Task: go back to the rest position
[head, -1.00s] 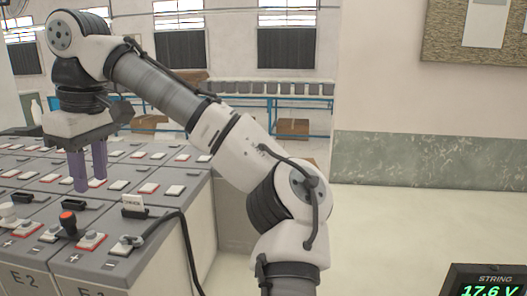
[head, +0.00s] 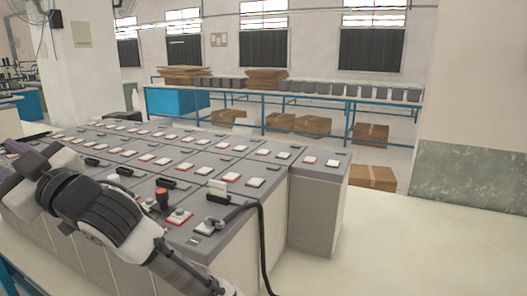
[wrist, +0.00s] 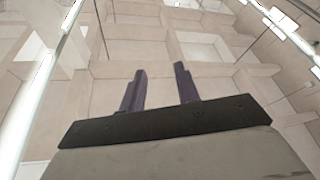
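My gripper (wrist: 160,72) has its two purple fingers apart with nothing between them in the wrist view. The wrist view looks up at the ceiling and wall. In the head view my gripper (head: 14,168) is at the left edge, tilted and partly cut off. The fingers look clear of the battery tops, though the exact gap cannot be told.
A blue-framed bench (head: 290,97) stands behind, with cardboard boxes (head: 372,177) below. Floor at the right is clear.

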